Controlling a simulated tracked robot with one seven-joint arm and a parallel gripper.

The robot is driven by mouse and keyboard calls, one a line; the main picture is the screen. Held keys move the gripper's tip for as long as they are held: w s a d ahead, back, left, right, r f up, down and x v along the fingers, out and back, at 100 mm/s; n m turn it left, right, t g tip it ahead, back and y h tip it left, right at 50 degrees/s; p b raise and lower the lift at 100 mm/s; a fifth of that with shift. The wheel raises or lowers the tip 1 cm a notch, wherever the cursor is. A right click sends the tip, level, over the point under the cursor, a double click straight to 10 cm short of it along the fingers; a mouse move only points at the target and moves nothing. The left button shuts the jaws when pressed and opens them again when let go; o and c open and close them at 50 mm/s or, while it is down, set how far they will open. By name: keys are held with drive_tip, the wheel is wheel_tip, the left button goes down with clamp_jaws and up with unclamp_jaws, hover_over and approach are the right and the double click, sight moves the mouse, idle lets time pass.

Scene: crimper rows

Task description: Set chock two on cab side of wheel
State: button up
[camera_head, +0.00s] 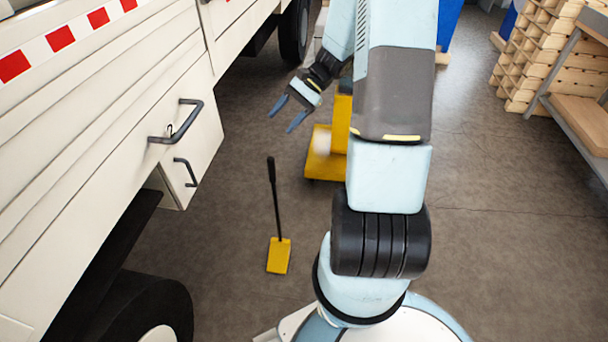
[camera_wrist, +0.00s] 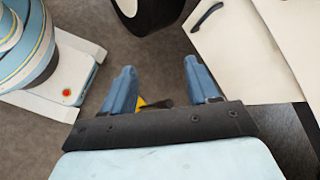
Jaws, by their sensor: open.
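A yellow chock (camera_head: 279,256) with a long upright black handle (camera_head: 273,190) stands on the floor in the head view, right of the near truck wheel (camera_head: 150,305) and apart from it. My gripper (camera_head: 288,115) is open and empty, above the floor, beyond the chock and beside the truck. In the wrist view, my gripper (camera_wrist: 160,85) has its two blue fingers spread. A small yellow piece (camera_wrist: 142,102) with a dark part shows between them, mostly hidden by the gripper body; it is probably the chock. A tyre (camera_wrist: 150,12) shows at the top of that view.
The cream truck body (camera_head: 90,130) fills the left, with a handled locker (camera_head: 195,150) jutting low. A farther wheel (camera_head: 293,30) stands at the top. A yellow stand (camera_head: 325,165) is partly behind my arm. Wooden racks (camera_head: 550,50) stand at right. The right floor is clear.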

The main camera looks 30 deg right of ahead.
drive_tip(key=w+d+f+m+t+y, duration=0.15)
drive_tip(key=f+m+t, duration=0.3)
drive_tip(key=f, duration=0.55)
drive_tip(key=d+f+m+t+y, duration=0.1)
drive_tip(key=d+f+m+t, duration=0.3)
drive_tip(key=f, duration=0.6)
drive_tip(key=w+d+f+m+t+y, duration=0.1)
drive_tip(key=d+f+m+t+y, duration=0.15)
drive_tip(key=f+m, duration=0.5)
drive_tip(key=shift+n+h, duration=0.3)
drive_tip(key=shift+n, duration=0.3)
drive_tip(key=shift+f+x, duration=0.25)
drive_tip(key=shift+x, duration=1.7)
drive_tip(key=shift+f+x, duration=0.3)
drive_tip(key=shift+x, duration=1.65)
drive_tip(key=shift+f+x, duration=0.25)
drive_tip(key=shift+x, duration=1.7)
drive_tip(key=shift+s, duration=0.1)
clamp_jaws()
drive_tip(key=shift+r, duration=0.2)
